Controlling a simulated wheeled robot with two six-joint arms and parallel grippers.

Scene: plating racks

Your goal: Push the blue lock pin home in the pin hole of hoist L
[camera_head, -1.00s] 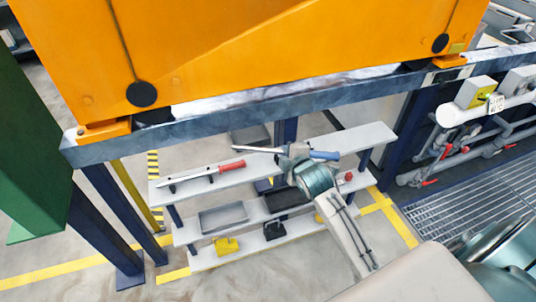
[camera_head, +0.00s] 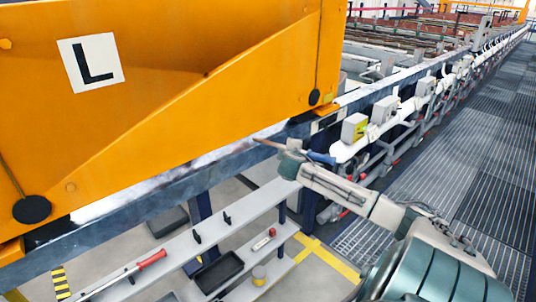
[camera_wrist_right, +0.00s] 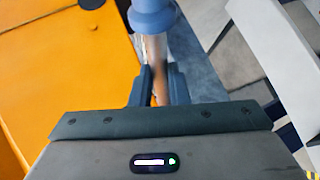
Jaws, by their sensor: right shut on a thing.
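The orange hoist (camera_head: 180,95) with a white L plate (camera_head: 90,62) fills the left of the head view. My right gripper (camera_head: 293,147) is beside the grey rail, to the right of the hoist's lower corner. It is shut on the blue lock pin (camera_head: 321,158). The pin's blue end points right and a thin rod (camera_head: 264,143) points left towards the hoist. In the right wrist view, the pin's blue part (camera_wrist_right: 152,16) and metal shaft (camera_wrist_right: 155,48) lead to the gripper fingers (camera_wrist_right: 160,90). I cannot make out the pin hole. My left gripper is out of view.
The grey rail (camera_head: 195,182) runs under the hoist. Pipes with grey boxes (camera_head: 385,110) line the rail's right part. The grating (camera_head: 455,150) is clear.

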